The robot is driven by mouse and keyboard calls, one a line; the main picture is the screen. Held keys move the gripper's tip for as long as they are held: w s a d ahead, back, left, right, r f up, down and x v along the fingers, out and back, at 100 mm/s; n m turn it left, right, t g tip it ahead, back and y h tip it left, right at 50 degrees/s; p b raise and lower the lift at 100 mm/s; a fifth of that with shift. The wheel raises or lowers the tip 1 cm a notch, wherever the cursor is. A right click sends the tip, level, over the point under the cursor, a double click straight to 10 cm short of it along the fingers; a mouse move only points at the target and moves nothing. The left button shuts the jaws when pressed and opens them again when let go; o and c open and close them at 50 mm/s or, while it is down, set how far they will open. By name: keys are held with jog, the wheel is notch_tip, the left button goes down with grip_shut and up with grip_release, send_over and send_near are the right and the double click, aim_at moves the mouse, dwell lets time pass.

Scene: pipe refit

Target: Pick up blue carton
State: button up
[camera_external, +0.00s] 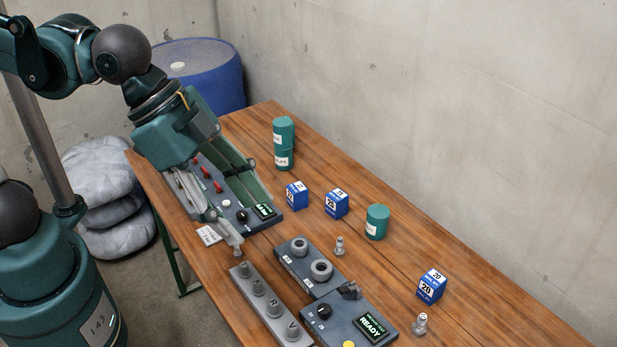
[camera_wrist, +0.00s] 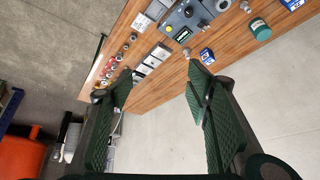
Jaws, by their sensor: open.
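Three blue cartons with white labels stand on the wooden table in the external view: one (camera_external: 296,196) right of my gripper, one (camera_external: 336,204) close beside it, and one (camera_external: 431,287) at the front right. My gripper (camera_external: 250,222) is open above the left part of the table, apart from the cartons. In the wrist view its two green padded fingers (camera_wrist: 160,78) are spread with nothing between them. A blue carton (camera_wrist: 207,55) shows beyond the right fingertip, and another (camera_wrist: 292,4) is cut by the top edge.
Stacked green cans (camera_external: 283,145) stand behind the cartons and a single green can (camera_external: 377,222) right of them. Grey panels (camera_external: 310,265), a peg rack (camera_external: 268,303) and small metal fittings (camera_external: 420,325) occupy the front. A switch panel (camera_external: 230,203) lies below my gripper. The table's right side has bare wood.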

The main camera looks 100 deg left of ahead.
jog(key=w+a+f+m+g+b, duration=0.1)
jog(key=w+a+f, duration=0.15)
jog(key=w, duration=0.45)
jog(key=w+a+f+m, duration=0.1)
jog(key=w+a, duration=0.2)
jog(key=w, duration=0.4)
jog(key=m+g+h+b, duration=0.2)
jog(key=m+h+b, duration=0.1)
jog(key=m, duration=0.2)
send_over(431, 276)
jog(key=s+a, duration=0.1)
jog(key=s, duration=0.1)
jog(key=f, duration=3)
jog(key=shift+w+a+f, duration=0.1)
jog(key=shift+w, duration=0.1)
jog(key=shift+w+a+f, duration=0.1)
jog(key=shift+a+f, duration=0.05)
jog(key=shift+f, duration=0.25)
jog(key=shift+f, duration=0.1)
jog(key=shift+x, duration=1.15)
jog(key=shift+w+f, duration=0.1)
